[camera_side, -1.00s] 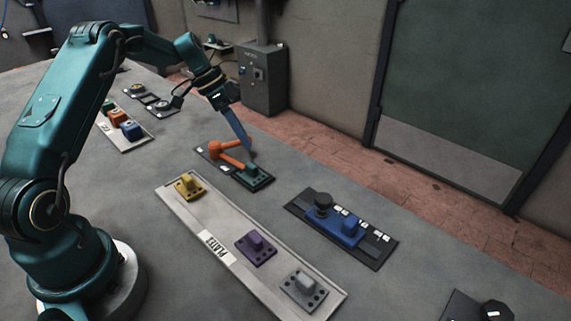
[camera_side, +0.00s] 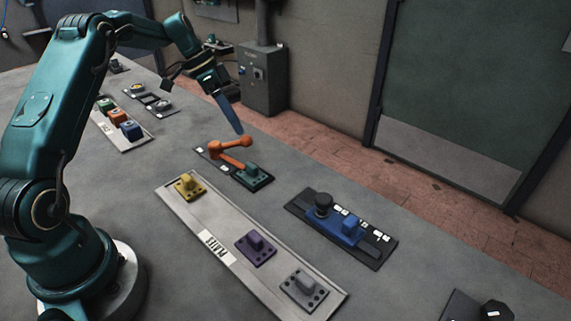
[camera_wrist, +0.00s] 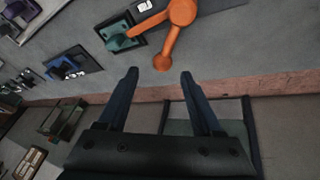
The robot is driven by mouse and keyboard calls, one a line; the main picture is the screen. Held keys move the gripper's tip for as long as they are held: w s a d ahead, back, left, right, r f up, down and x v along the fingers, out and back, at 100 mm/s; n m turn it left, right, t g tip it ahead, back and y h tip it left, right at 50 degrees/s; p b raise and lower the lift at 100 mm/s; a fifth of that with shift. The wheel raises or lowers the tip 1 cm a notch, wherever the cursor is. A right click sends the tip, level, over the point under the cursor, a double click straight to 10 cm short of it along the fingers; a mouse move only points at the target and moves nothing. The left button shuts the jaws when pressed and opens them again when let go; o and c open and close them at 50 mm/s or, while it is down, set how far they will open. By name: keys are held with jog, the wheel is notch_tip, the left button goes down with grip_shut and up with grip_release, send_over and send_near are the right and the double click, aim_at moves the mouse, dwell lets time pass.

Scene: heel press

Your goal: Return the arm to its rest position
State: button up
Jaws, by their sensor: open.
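My gripper (camera_side: 232,118) is up in the air above the far side of the orange lever (camera_side: 232,150) in the side view. In the wrist view my gripper (camera_wrist: 158,75) shows two dark blue fingers spread apart with nothing between them. The orange lever (camera_wrist: 172,40) lies ahead of the fingertips there, with its round end just beyond them. A teal block (camera_side: 253,171) sits on the same dark base (camera_side: 231,180) as the lever, and it also shows in the wrist view (camera_wrist: 120,41).
A light rail (camera_side: 221,262) holds yellow (camera_side: 187,184), purple (camera_side: 256,247) and grey (camera_side: 303,287) plates. A dark fixture with a blue block (camera_side: 347,229) stands to its right. Orange, green and blue blocks (camera_side: 131,130) sit at the left. A grey cabinet (camera_side: 263,82) stands behind.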

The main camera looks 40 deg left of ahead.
jog(key=s+d+r+m+t+y, duration=0.1)
jog(key=s+d+r, duration=0.2)
jog(key=d+r, duration=0.4)
jog(key=s+d+r+m+t+y, duration=0.1)
jog(key=s+d+r, duration=0.2)
jog(key=d+r, duration=0.4)
jog(key=s+d+r+n, duration=0.15)
jog(key=s+d, duration=0.25)
jog(key=s, duration=0.5)
jog(key=s+a+f+n+y, duration=0.1)
jog(key=s+f+n+y, duration=0.1)
jog(key=s+f+n, duration=0.4)
jog(key=shift+s+a+f+t, duration=0.2)
jog(key=shift+s+f+t, duration=0.2)
jog(key=shift+s+f, duration=0.25)
jog(key=shift+o, duration=0.2)
